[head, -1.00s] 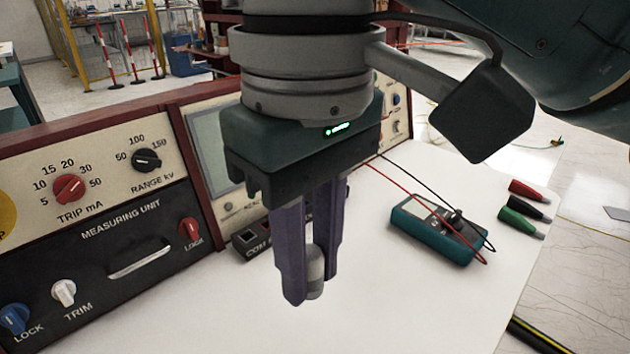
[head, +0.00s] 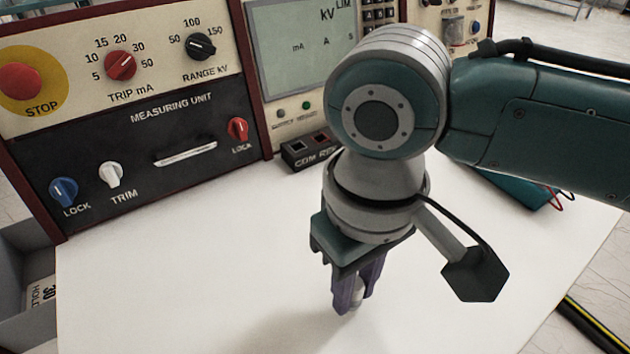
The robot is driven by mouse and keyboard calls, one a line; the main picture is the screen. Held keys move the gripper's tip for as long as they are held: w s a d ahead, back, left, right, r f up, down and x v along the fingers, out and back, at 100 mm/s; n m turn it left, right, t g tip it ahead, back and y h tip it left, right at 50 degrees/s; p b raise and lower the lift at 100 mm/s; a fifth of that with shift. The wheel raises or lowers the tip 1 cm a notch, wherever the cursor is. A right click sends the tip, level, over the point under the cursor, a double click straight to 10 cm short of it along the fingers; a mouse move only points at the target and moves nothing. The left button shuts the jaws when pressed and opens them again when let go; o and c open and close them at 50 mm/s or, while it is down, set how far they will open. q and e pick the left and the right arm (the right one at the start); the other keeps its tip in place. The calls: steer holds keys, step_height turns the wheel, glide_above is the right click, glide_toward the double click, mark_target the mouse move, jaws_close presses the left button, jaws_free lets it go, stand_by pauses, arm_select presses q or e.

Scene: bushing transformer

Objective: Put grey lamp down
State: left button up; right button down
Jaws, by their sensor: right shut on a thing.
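The grey lamp (head: 357,293) is a small pale cylinder between the purple fingers of my right gripper (head: 353,295). The gripper points down and is shut on the lamp over the white table top (head: 190,290). Much of the lamp is hidden by the fingers. A soft shadow lies on the table to the lower left of the fingers. I cannot tell whether the lamp touches the table. My left gripper is not in view.
The measuring unit panel (head: 130,140) with knobs stands along the back left. A small black socket box (head: 308,150) sits on the table before the display (head: 302,50). A teal meter (head: 522,190) is partly hidden behind my right arm. The table's front left is clear.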

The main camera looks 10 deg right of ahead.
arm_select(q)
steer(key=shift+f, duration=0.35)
arm_select(e)
steer(key=shift+f, duration=0.9)
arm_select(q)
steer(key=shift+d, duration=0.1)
arm_select(e)
steer(key=shift+f, duration=0.15)
steer(key=c, duration=0.7)
jaws_free()
